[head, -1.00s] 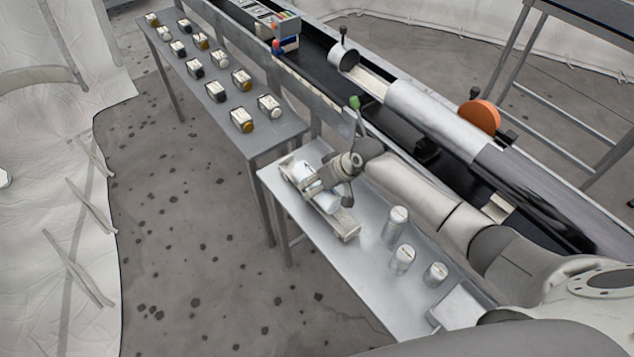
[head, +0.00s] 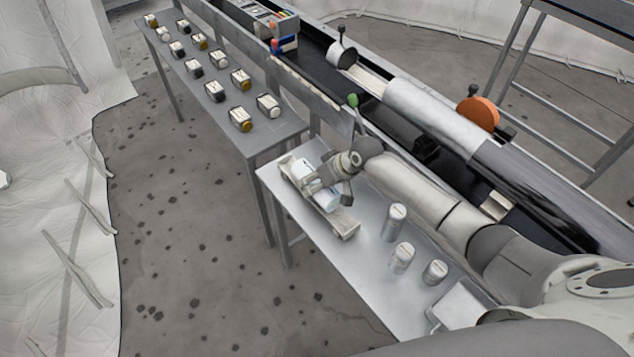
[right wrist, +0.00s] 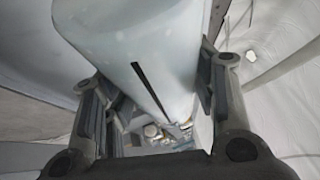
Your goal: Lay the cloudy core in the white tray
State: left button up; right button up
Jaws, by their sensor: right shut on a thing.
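The cloudy core is a pale bluish-white cylinder (head: 326,200) on the small metal table. It lies along a shallow off-white cradle (head: 347,226); I cannot tell whether it touches it or is just above. My right gripper (head: 324,183) comes down over the core and is shut on it, hiding its middle. In the right wrist view the core (right wrist: 150,60) fills the space between the two fingers and bears a thin black line. A white tray (head: 459,307) lies at the table's near right end. My left gripper is not in view.
Several grey-white capped cylinders (head: 396,222) stand between the cradle and the white tray. A long bench (head: 222,118) holds several small labelled jars. A rail with a large metal tube (head: 430,112) and an orange disc (head: 478,114) runs behind my arm.

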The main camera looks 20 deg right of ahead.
jog(key=o, duration=1)
jog(key=shift+s+a+f, duration=0.2)
jog(key=shift+s+f, duration=0.3)
jog(key=shift+f, duration=0.2)
jog(key=o, duration=0.4)
jog(key=shift+w+a+f, duration=0.1)
jog(key=shift+w+f, duration=0.05)
jog(key=shift+w, duration=0.1)
jog(key=shift+d+r, duration=0.25)
jog(key=shift+d+r, duration=0.1)
jog(key=shift+r, duration=0.1)
jog(key=v, duration=1.1)
jog(key=shift+s+r, duration=0.1)
jog(key=shift+r, duration=0.2)
